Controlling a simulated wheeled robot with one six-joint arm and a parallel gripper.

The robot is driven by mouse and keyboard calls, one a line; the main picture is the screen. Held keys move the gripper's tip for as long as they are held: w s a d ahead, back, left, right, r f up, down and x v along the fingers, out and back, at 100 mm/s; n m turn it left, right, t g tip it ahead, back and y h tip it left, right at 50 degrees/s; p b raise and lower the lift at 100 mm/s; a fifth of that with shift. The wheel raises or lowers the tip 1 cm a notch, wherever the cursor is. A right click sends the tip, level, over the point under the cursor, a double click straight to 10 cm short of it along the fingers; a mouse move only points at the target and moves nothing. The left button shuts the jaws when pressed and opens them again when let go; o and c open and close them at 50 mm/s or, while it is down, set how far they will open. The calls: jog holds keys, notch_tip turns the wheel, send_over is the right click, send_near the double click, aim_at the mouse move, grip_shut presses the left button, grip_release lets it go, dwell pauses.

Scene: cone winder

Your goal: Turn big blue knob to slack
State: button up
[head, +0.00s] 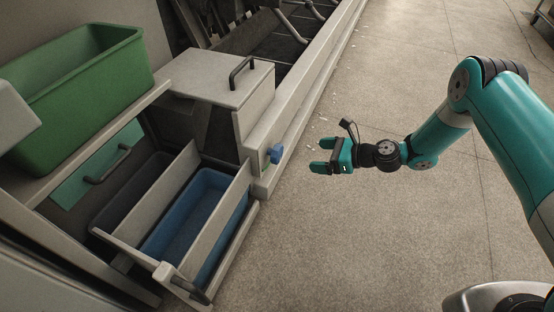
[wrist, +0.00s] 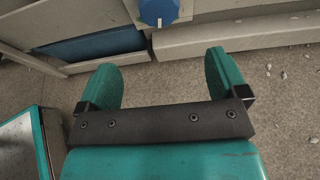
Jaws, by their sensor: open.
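The big blue knob (head: 275,154) sticks out from the side of the pale machine, near the front corner of its box. In the wrist view the knob (wrist: 159,12) is at the top edge, partly cut off, with a white pointer mark at its lower rim. Markings around the knob are too small or out of view to read. My gripper (head: 318,156) is open and empty, to the right of the knob and apart from it. In the wrist view its two green fingers (wrist: 160,73) are spread, with the knob beyond them, roughly centred between them.
An open drawer (head: 178,215) with a blue bin (head: 190,215) extends left of and below the knob. A green crate (head: 80,90) sits on a shelf at the left. A lidded box with a black handle (head: 240,72) is above the knob. The floor (head: 380,230) around my arm is clear.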

aim_at(280, 155)
jog(key=b+x, duration=0.6)
jog(key=x, duration=0.8)
jog(key=shift+f, duration=0.2)
jog(key=shift+w+a+f+b, duration=0.1)
jog(key=shift+w+a+b, duration=0.05)
jog(key=shift+a+b, duration=0.2)
jog(key=c, duration=0.9)
